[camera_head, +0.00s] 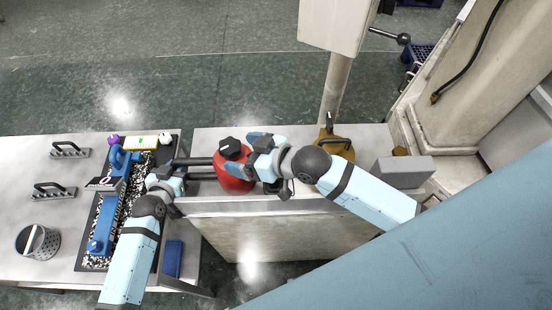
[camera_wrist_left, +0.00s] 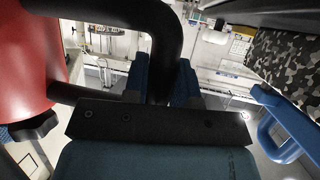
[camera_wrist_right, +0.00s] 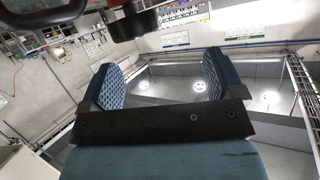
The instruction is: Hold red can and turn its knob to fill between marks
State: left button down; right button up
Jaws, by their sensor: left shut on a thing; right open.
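The red can (camera_head: 232,181) stands on the bench in the middle of the head view, with a black knob (camera_head: 230,147) on top. Dark handle tubes (camera_head: 200,162) run from it to the left. My left gripper (camera_head: 179,172) is shut on the black handle (camera_wrist_left: 165,50), seen between its fingers in the left wrist view, where the can (camera_wrist_left: 28,60) is at left. My right gripper (camera_head: 249,153) is open beside the can, close to the knob; nothing shows between its fingers in the right wrist view (camera_wrist_right: 160,82). Its arm partly hides the can. I see no fill marks.
Left of the can, a dark speckled tray (camera_head: 84,238) holds a blue fixture (camera_head: 105,215). A perforated basket (camera_head: 37,243) and black-handled racks (camera_head: 69,150) stand further left. A grey block (camera_head: 403,170) and a brass-coloured piece (camera_head: 337,170) are on the right.

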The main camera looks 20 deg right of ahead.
jog(key=shift+s+d+f+m+t+h, duration=0.25)
jog(key=shift+s+d+m+t+h, duration=0.15)
jog(key=shift+s+d+m, duration=0.4)
jog(key=shift+s+d+f+m+t+h, duration=0.2)
jog(key=shift+s+d+m+t+h, duration=0.25)
jog(key=shift+d, duration=0.7)
jog(key=shift+s+d+f+m+t+h, duration=0.25)
jog(key=shift+s+d+m+t, duration=0.4)
jog(key=shift+d, duration=0.3)
jog(key=shift+w+a+r+n, duration=0.1)
jog(key=shift+a+r+n, duration=0.15)
jog(key=shift+n, duration=0.15)
jog(key=w+a+r+n+y, duration=0.2)
jog(key=a+r+n, duration=0.1)
jog(key=a+n, duration=0.3)
jog(key=m+g+y, duration=0.2)
jog(key=m+g, duration=0.3)
jog(key=m, duration=3.1)
send_near(230, 146)
jog(key=x, duration=1)
jog(key=shift+w, duration=0.1)
